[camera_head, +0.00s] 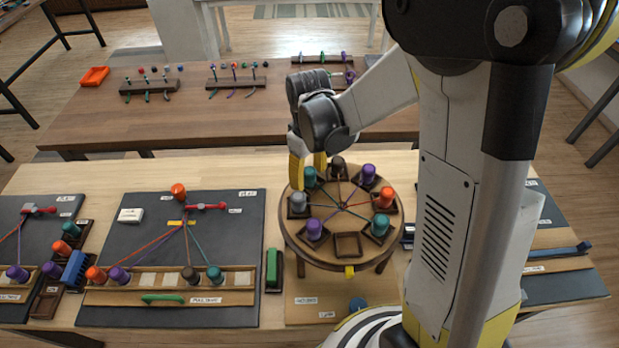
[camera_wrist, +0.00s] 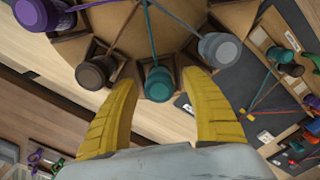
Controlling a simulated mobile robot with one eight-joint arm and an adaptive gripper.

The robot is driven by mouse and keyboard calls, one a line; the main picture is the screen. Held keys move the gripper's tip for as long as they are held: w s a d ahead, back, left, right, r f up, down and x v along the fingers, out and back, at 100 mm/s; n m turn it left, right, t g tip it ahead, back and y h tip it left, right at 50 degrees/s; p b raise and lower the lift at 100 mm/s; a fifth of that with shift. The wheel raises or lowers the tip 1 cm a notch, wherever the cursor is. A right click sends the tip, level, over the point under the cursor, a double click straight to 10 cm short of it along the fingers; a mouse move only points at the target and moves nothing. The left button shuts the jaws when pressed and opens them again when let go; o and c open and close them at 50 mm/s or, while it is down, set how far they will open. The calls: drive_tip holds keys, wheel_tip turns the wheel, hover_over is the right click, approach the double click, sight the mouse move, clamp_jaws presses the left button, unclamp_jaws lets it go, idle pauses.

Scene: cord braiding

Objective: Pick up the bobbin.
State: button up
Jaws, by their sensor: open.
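A round wooden braiding stand (camera_head: 326,210) carries several bobbins in square holders around its rim, with cords meeting near its centre. My gripper (camera_head: 308,170) is open over the stand's back left rim, its yellow fingers pointing down. A teal bobbin (camera_head: 311,179) stands there by the fingers. In the wrist view this teal bobbin (camera_wrist: 158,84) shows between the two fingertips, with a gap visible on each side. A dark brown bobbin (camera_wrist: 94,72) and a grey bobbin (camera_wrist: 218,48) sit in the holders on either side. The exact height of the fingertips is hard to tell.
An empty square holder (camera_head: 347,246) is at the stand's front. Another teal bobbin (camera_head: 380,225), an orange one (camera_head: 386,197) and purple ones are also on the stand. A dark board (camera_head: 225,318) with more bobbins lies left. A green block (camera_head: 273,270) stands between.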

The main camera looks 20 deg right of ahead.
drive_tip(key=shift+c, duration=0.2)
clamp_jaws()
drive_tip(key=shift+r, duration=0.1)
